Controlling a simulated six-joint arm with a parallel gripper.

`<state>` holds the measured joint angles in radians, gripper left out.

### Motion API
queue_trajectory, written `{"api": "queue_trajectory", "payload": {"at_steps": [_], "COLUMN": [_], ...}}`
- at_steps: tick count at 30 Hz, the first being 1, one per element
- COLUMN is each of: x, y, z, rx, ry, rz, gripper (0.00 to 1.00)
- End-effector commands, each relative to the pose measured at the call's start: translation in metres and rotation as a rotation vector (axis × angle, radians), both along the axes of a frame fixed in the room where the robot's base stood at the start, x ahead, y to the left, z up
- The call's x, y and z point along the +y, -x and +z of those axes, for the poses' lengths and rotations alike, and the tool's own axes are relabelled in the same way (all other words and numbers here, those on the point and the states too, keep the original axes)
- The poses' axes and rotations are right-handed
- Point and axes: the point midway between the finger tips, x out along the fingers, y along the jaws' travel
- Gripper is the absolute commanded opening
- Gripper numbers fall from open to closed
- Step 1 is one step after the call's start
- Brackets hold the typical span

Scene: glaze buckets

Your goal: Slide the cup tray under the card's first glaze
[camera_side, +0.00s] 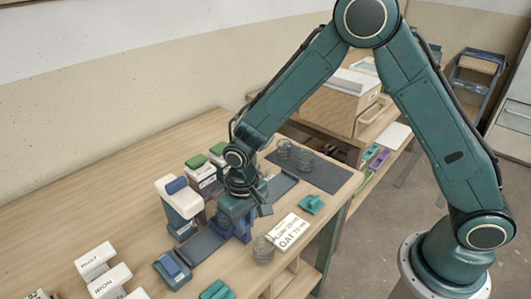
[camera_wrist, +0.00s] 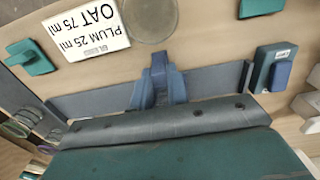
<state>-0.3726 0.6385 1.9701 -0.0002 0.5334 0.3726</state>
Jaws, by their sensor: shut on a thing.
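My gripper (camera_side: 238,208) is down over the dark track on the table, shut on a blue part that I take for the cup tray (camera_side: 243,229). The blue part also shows in the wrist view (camera_wrist: 160,80), straddling the grey track (camera_wrist: 95,101); the gripper body hides much of it. The card (camera_side: 290,232) lies flat beside the track and reads PLUM 25 ml, OAT 75 ml. A white dispenser with a blue top (camera_side: 181,205) stands left of my gripper. Green-topped dispensers (camera_side: 199,168) stand behind it; their labels are too small to read.
A clear cup (camera_side: 263,250) stands beside the card. More clear cups (camera_side: 305,161) stand on a dark mat at the back. A blue block (camera_side: 172,268) sits at the track's near end. Teal blocks (camera_side: 311,204) and white labelled blocks (camera_side: 94,259) are nearby.

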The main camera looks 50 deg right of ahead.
Motion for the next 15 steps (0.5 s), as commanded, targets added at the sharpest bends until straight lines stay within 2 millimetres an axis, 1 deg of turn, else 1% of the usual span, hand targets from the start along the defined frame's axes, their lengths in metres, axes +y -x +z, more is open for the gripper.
{"api": "queue_trajectory", "payload": {"at_steps": [1, 15], "x": [0.0008, 0.0065], "y": [-0.0030, -0.0029], "z": [0.0021, 0.0022], "rx": [-0.010, -0.010], "ry": [-0.003, -0.003], "rz": [-0.001, 0.000], "gripper": [0.00, 0.00]}}
